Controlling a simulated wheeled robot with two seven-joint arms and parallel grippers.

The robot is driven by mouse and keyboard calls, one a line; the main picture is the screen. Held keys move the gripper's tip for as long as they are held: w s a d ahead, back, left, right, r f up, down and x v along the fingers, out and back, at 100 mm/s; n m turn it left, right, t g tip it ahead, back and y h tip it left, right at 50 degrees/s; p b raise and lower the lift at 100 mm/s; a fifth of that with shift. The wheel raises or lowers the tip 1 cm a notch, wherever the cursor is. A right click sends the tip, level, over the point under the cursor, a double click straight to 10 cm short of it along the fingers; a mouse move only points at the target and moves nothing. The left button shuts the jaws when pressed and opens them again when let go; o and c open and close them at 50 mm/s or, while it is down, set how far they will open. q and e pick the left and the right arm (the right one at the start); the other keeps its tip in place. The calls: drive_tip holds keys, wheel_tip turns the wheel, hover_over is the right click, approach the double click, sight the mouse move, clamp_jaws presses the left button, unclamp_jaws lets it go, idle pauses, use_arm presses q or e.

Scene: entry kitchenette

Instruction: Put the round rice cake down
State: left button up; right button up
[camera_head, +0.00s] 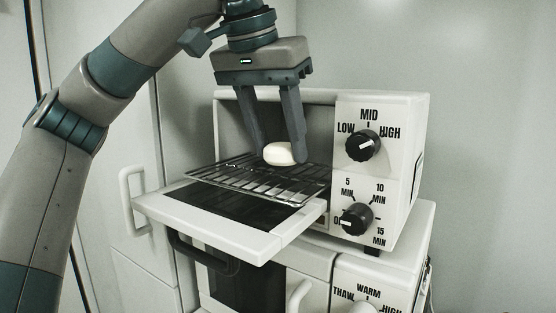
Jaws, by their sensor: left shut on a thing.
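The round rice cake (279,154) is small and white. My left gripper (281,160) comes down from above and is shut on it, with the fingers pointing downward. The cake shows between the fingertips, over the wire rack (215,176) of the toaster oven (384,102). I cannot tell whether the cake touches the rack. The oven door (255,243) is folded down flat and the rack sticks out over it. My right gripper is not in view.
The oven has a heat knob (363,145) and a timer knob (356,219) on its right side. It stands on another white appliance (313,260) with its own dial. A white cabinet (112,215) with a handle is at the left. The rack's left part is bare.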

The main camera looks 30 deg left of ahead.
sight(274, 148)
use_arm(q)
wheel_tip(274, 148, down, 3)
drive_tip(key=shift+r+p, duration=0.1)
drive_tip(key=shift+p, duration=0.3)
drive_tip(key=shift+a+f, duration=0.1)
drive_tip(key=shift+f, duration=0.15)
drive_tip(key=shift+f, duration=0.15)
drive_tip(key=o, duration=1.1)
drive_tip(key=shift+c, duration=0.2)
